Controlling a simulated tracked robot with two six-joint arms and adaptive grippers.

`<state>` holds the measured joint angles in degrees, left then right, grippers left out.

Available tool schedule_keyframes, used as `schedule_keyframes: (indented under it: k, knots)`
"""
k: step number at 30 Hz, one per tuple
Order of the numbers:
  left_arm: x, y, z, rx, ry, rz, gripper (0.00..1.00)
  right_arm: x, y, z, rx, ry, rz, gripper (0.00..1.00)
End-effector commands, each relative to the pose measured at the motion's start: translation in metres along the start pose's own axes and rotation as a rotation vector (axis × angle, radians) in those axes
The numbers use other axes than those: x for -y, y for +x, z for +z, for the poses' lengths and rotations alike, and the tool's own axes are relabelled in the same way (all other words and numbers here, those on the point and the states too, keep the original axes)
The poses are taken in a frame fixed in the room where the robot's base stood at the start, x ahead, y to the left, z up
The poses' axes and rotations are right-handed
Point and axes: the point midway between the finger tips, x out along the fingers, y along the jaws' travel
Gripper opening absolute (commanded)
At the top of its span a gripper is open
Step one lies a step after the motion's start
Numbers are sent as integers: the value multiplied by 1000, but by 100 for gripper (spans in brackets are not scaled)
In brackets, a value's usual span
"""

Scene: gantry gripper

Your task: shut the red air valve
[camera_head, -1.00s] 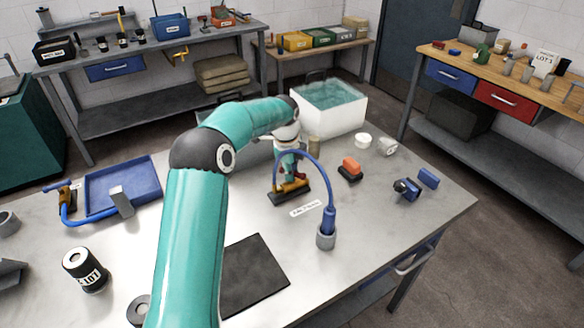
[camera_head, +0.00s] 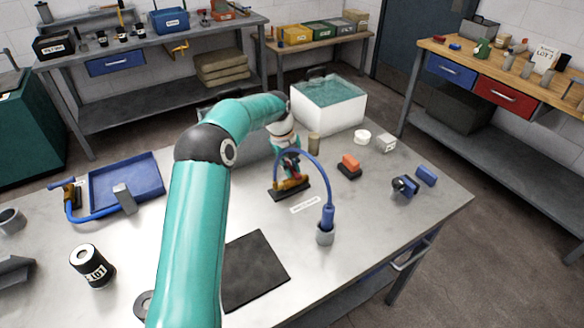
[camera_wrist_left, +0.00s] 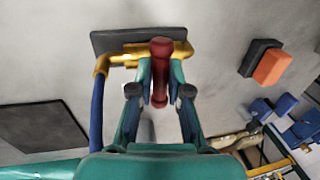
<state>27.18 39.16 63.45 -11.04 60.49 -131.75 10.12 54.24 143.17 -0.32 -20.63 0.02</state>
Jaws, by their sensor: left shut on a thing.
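The red air valve's handle (camera_wrist_left: 160,72) shows in the left wrist view, between the fingers of my left gripper (camera_wrist_left: 161,82), which is shut on it. The handle lies across the brass valve body (camera_wrist_left: 119,60), which sits on a dark base plate (camera_wrist_left: 108,42). In the head view my left gripper (camera_head: 289,166) reaches down over the brass body (camera_head: 291,184) and largely hides the red handle. A blue hose (camera_head: 320,165) arches from the valve to a grey cup (camera_head: 325,236). My right gripper is not in view.
An orange-and-black block (camera_head: 349,166) and blue pieces (camera_head: 405,187) lie to the right of the valve. A white tub (camera_head: 330,112) stands behind. A black mat (camera_head: 254,270), a blue tray (camera_head: 150,172) and a labelled black can (camera_head: 92,267) are nearer or left.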

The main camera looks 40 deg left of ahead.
Motion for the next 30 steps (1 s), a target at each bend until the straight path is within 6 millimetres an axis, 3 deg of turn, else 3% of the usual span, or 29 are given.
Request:
schedule_keyframes:
  k: [11,12,16,26,30]
  knots:
    - [2,-2,2,7,6,-7,0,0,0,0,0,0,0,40]
    - [2,-2,2,7,6,-7,20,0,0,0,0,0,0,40]
    - [2,-2,2,5,6,-6,41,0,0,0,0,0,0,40]
    - [1,-2,0,2,5,-2,41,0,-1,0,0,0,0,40]
    - [2,-12,1,3,6,-4,41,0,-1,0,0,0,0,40]
